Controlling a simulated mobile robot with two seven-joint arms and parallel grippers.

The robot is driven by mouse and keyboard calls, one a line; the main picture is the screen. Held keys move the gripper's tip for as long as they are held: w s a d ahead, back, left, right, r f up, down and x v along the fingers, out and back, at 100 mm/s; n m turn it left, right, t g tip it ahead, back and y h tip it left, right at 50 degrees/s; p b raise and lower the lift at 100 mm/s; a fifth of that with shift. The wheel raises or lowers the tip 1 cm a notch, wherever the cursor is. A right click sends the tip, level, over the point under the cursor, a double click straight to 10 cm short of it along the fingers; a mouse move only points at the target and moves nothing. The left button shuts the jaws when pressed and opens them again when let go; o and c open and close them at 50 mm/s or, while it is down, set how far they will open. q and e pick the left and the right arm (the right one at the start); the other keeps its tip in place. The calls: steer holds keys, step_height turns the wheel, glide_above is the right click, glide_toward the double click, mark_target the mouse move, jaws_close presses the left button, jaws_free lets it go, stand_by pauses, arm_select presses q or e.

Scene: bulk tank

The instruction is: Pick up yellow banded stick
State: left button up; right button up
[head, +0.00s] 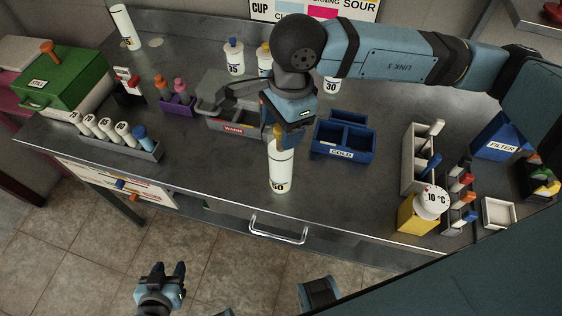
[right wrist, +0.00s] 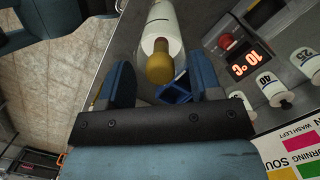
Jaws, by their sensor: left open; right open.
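My right gripper (head: 279,135) points down over the worktop at the top of a white cylinder marked 50 (head: 280,172). In the right wrist view the same cylinder (right wrist: 160,25) ends in a yellow knob (right wrist: 160,66), which lies between the parted fingers of my right gripper (right wrist: 163,82). I see no clear grip on it. I cannot tell whether this is the yellow banded stick; no yellow band is clear on it. Small coloured pieces stand in the rack (head: 545,185) at the right edge. My left gripper (head: 163,275) is open and empty, low over the floor.
A blue COLD bin (head: 342,153) stands right of the cylinder, a grey WARM box (head: 225,125) left of it. Further right are a grey holder (head: 408,165) with sticks and a yellow 10 °C device (head: 410,217). A drawer handle (head: 280,235) juts from the front.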

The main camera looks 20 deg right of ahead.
steer(key=shift+f, duration=0.15)
steer(key=shift+c, duration=0.2)
jaws_close()
